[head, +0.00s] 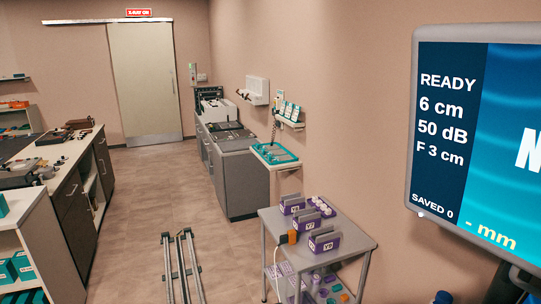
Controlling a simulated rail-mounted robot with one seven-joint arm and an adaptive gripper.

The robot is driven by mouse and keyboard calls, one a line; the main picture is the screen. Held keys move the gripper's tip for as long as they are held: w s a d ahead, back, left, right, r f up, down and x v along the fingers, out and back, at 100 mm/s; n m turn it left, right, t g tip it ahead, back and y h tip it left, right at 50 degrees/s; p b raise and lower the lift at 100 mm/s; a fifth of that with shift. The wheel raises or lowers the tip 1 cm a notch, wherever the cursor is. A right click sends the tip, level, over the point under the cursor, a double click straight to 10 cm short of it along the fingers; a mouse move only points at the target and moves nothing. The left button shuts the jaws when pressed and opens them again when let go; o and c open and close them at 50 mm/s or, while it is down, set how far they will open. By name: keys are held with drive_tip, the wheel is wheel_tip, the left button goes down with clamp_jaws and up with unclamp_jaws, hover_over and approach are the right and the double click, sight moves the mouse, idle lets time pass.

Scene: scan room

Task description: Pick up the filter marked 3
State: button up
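I cannot make out a filter marked 3 in the head view; any small markings are too small to read. A small wall shelf (289,124) holds several teal, card-like pieces (287,109). Below it is a teal tray (275,154) with grey parts in it. I cannot tell whether any of these are filters. My gripper is not in view.
A grey trolley (350,238) at the lower right carries purple labelled holders (324,240) and an orange item (292,237). Floor rails (183,265) run up the middle. Grey cabinets (240,180) line the wall. A large screen (450,180) fills the right.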

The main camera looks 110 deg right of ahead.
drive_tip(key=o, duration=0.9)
